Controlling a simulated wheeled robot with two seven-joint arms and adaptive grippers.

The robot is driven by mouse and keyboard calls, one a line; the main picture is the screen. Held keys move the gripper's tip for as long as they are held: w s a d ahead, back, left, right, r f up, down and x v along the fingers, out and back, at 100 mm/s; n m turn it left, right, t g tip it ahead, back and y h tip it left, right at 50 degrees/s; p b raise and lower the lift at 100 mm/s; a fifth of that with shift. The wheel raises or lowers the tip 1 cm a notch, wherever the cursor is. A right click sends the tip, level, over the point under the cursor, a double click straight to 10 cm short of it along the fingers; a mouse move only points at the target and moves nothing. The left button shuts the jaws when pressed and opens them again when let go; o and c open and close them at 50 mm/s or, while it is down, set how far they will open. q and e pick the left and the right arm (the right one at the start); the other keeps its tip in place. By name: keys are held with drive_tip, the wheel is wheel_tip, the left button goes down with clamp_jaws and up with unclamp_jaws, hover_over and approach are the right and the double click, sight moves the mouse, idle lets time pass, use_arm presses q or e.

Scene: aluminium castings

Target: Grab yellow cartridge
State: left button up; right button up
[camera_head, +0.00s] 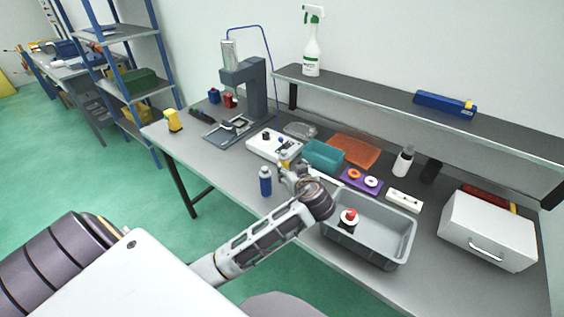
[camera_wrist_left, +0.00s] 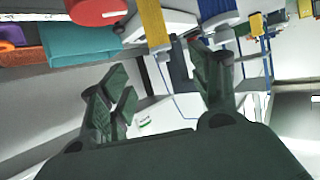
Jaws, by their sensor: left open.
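The yellow cartridge (camera_head: 284,159) stands on the workbench, partly hidden behind my left gripper (camera_head: 292,172) in the head view. In the left wrist view, where the scene looks upside down, the yellow cartridge (camera_wrist_left: 154,24) with its pale cap lies beyond the gap between the fingers. My left gripper (camera_wrist_left: 165,90) is open, and its gap looks empty. A blue cartridge (camera_head: 265,181) with a pale cap stands to the left of the gripper. A red cylinder (camera_wrist_left: 97,8) shows near the wrist view's edge. My right gripper is in neither view.
A grey tray (camera_head: 408,232) holding a dark, red-topped part (camera_head: 348,220) lies to the right. A teal bin (camera_head: 322,157), an orange tray (camera_head: 354,150) and a white control box (camera_head: 265,147) stand behind. Another yellow object (camera_head: 174,121) stands at the bench's left end. Bench surface is free left of the blue cartridge.

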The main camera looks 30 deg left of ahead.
sight(285, 157)
use_arm(q)
drive_tip(key=x, duration=0.2)
drive_tip(key=p+x, duration=0.1)
drive_tip(key=x, duration=0.4)
drive_tip(key=shift+r, duration=0.3)
drive_tip(key=shift+p+x, duration=0.3)
drive_tip(key=shift+x, duration=0.55)
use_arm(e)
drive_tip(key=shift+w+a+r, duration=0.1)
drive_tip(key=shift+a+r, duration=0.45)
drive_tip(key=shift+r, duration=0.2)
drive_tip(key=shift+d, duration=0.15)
use_arm(q)
drive_tip(key=shift+w+a, duration=0.1)
drive_tip(key=shift+a, duration=0.05)
drive_tip(key=shift+w+a+f, duration=0.3)
drive_tip(key=shift+w+a, duration=0.15)
drive_tip(key=shift+p+x, duration=0.55)
drive_tip(key=shift+x, duration=1.35)
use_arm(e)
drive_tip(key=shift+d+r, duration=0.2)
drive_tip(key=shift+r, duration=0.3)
